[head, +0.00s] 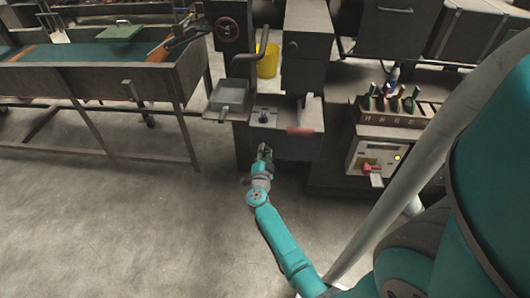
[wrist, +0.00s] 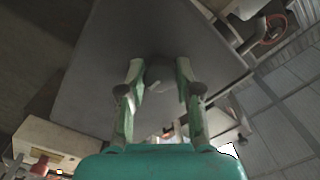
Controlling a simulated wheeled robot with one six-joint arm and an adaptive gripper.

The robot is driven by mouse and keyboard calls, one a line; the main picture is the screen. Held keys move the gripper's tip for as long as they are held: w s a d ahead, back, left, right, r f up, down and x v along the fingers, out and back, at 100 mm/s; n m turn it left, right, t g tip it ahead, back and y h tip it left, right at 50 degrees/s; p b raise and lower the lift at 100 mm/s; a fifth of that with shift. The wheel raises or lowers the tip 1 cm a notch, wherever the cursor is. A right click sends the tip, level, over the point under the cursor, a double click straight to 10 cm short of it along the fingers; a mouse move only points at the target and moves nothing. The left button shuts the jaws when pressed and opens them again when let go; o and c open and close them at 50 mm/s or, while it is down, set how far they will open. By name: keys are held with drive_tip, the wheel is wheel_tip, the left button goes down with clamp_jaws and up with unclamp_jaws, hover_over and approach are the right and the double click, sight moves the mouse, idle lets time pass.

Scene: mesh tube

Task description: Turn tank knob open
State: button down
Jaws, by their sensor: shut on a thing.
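The tank is a grey metal box (head: 290,146) in the middle of the head view, with its flat face filling the upper middle of the wrist view (wrist: 120,60). A round grey knob (wrist: 160,76) stands out from that face in the wrist view. My gripper (head: 265,150) is at the left part of the tank's front. Its two green fingers (wrist: 159,78) are on either side of the knob and shut on it. In the head view my gripper hides this knob. How far it is turned cannot be told.
A small tray (head: 229,97) juts out left of the tank, and a long table (head: 90,80) stands further left. A control box with a red handle (head: 371,168) and a rack of tools (head: 395,112) are at the right. The floor in front is clear.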

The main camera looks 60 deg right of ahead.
drive_tip(key=shift+f+n, duration=0.1)
drive_tip(key=shift+n, duration=0.4)
drive_tip(key=c, duration=0.8)
unclamp_jaws()
drive_tip(key=shift+a, duration=0.15)
drive_tip(key=v, duration=1.1)
drive_tip(key=shift+s+a, duration=0.15)
drive_tip(key=shift+a, duration=0.25)
drive_tip(key=s+a+r+n+t+y, duration=0.2)
drive_tip(key=s+a+r+n+y, duration=0.2)
drive_tip(key=s+a+n, duration=0.3)
drive_tip(key=s+a+r+n+t+y, duration=0.3)
drive_tip(key=s+a+r+n+y, duration=0.2)
drive_tip(key=s+a, duration=0.5)
drive_tip(key=s+a+r+n+t+y, duration=0.2)
drive_tip(key=s+a+r+n+y, duration=0.3)
drive_tip(key=a, duration=1.1)
drive_tip(key=shift+s+a+r+n+t+y, duration=0.1)
drive_tip(key=shift+s+n+t+y, duration=0.1)
drive_tip(key=shift+s+n+y, duration=0.7)
drive_tip(key=shift+s+a+n+t+y, duration=0.15)
drive_tip(key=shift+s+n+y, duration=0.25)
drive_tip(key=shift+s+n, duration=1)
